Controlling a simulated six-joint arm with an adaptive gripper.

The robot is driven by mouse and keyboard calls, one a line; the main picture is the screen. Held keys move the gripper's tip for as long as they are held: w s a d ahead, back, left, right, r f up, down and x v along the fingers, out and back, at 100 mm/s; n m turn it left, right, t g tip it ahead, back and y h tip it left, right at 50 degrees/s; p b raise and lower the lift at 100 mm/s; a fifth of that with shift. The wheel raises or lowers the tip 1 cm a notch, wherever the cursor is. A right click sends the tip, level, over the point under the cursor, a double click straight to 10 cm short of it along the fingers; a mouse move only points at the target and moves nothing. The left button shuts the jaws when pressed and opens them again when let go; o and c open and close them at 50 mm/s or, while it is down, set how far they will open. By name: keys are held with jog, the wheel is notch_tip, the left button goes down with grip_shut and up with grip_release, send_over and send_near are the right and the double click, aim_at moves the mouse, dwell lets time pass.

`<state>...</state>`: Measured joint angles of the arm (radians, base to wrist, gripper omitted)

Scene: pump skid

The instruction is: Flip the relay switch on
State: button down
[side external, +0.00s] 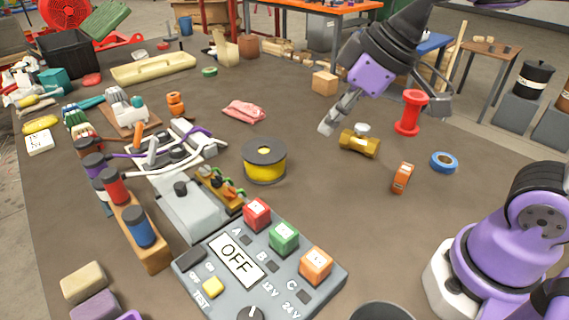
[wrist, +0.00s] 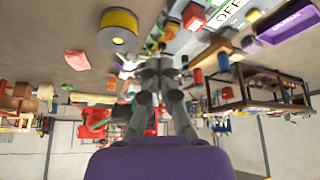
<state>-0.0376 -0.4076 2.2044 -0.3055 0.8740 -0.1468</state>
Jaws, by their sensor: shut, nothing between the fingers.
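The grey control box (side external: 325,287) stands at the front of the table, with a display reading OFF (side external: 237,259). On it are red (side external: 257,213), green (side external: 284,238) and orange (side external: 316,264) cubes by A, B and C, a yellow button (side external: 213,286) by TEST, and a dark knob (side external: 250,314). I cannot tell which part is the relay switch. The display also shows upside down in the wrist view (wrist: 228,12). My gripper (side external: 328,127) is shut and empty, above the table behind and right of the box; its fingers meet in the wrist view (wrist: 160,62).
A yellow spool (side external: 265,168) stands between box and gripper. A brass valve (side external: 360,144), red spool (side external: 410,112), orange tape measure (side external: 403,178) and blue tape (side external: 444,162) lie near my gripper. A grey unit with cables (side external: 190,210) is left of the box.

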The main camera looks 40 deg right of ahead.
jog(key=w+a+f+n+g+y, duration=0.1)
jog(key=w+a+n+g+y, duration=0.1)
jog(key=a+n, duration=0.4)
jog(key=w+a+f+n+g+y, duration=0.1)
jog(key=w+a+n+g+y, duration=0.2)
jog(key=w+a+n, duration=0.2)
jog(key=a+n, duration=0.1)
jog(key=a, duration=0.2)
jog(key=shift+f+n, duration=0.25)
jog(key=shift+n, duration=0.05)
jog(key=shift+a, duration=0.15)
send_over(193, 254)
jog(key=d, duration=0.2)
jog(key=f, duration=0.8)
jog(key=shift+a, duration=0.2)
notch_tip(193, 254, down, 3)
jog(key=shift+d+r, duration=0.15)
jog(key=shift+r, duration=0.05)
jog(key=shift+d+f, duration=0.15)
jog(key=shift+f, duration=0.6)
